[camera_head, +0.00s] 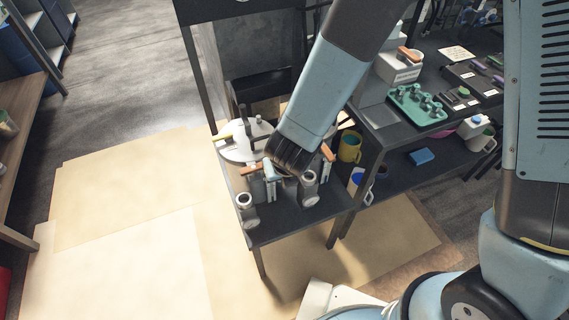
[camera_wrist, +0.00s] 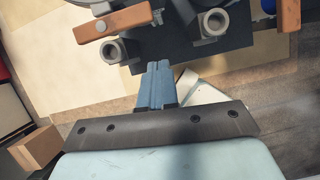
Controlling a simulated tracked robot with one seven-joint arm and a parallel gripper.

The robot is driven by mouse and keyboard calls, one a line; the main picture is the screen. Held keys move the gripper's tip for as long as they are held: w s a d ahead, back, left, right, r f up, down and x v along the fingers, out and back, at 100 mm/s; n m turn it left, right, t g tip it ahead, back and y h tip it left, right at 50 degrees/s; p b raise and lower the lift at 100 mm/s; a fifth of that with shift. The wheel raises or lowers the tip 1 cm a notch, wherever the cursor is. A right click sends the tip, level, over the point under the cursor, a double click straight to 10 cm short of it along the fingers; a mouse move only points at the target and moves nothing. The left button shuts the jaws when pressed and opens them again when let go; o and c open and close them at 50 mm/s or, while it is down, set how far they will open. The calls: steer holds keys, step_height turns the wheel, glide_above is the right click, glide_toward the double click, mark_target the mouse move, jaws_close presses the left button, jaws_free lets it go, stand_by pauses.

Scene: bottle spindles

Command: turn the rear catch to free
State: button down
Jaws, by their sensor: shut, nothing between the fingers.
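Two orange bars, which look like catches, are on the black stand (camera_head: 285,230). The left bar (camera_head: 251,169) also shows in the wrist view (camera_wrist: 113,21), lying slightly tilted beside a grey hollow cylinder (camera_wrist: 112,50). The right bar (camera_head: 328,153) stands nearly upright at the top right of the wrist view (camera_wrist: 287,14). Which one is the rear catch I cannot tell. My gripper (camera_head: 270,177) is between the two bars in the head view. Its blue fingers (camera_wrist: 157,67) are together and empty, apart from both bars in the wrist view. My arm hides part of the stand.
A white disc with dark posts (camera_head: 238,152) sits behind on the stand. Grey cylinders stand near its front (camera_head: 246,211) and right (camera_head: 309,188). A dark bench with a green tray (camera_head: 418,104) and a yellow mug (camera_head: 350,146) are to the right. Floor on the left is clear.

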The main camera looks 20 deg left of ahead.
steer(key=v, duration=0.8)
steer(key=shift+r, duration=0.35)
steer(key=shift+s+d, duration=0.1)
steer(key=shift+d, duration=0.05)
steer(key=w+d+r+m+t+h, duration=0.2)
steer(key=w+d+r+m, duration=0.6)
steer(key=d+m, duration=0.2)
steer(key=w+d+r+m+t+h, duration=0.1)
steer(key=w+d+r+m+h, duration=0.1)
steer(key=w+d+r+m, duration=0.75)
steer(key=s+d+r+m, duration=0.3)
steer(key=d+m, duration=0.3)
steer(key=m, duration=0.2)
steer(key=s+d+r+m, duration=0.3)
steer(key=s+d+m, duration=0.1)
steer(key=d+m, duration=0.3)
steer(key=s+d+r+m+y, duration=0.1)
steer(key=s+d+r+m, duration=0.3)
steer(key=d+m, duration=0.3)
steer(key=m, duration=0.2)
steer(key=shift+d+m+g, duration=0.2)
steer(key=shift+m+g, duration=0.15)
steer(key=shift+g, duration=0.05)
steer(key=shift+s+f, duration=0.1)
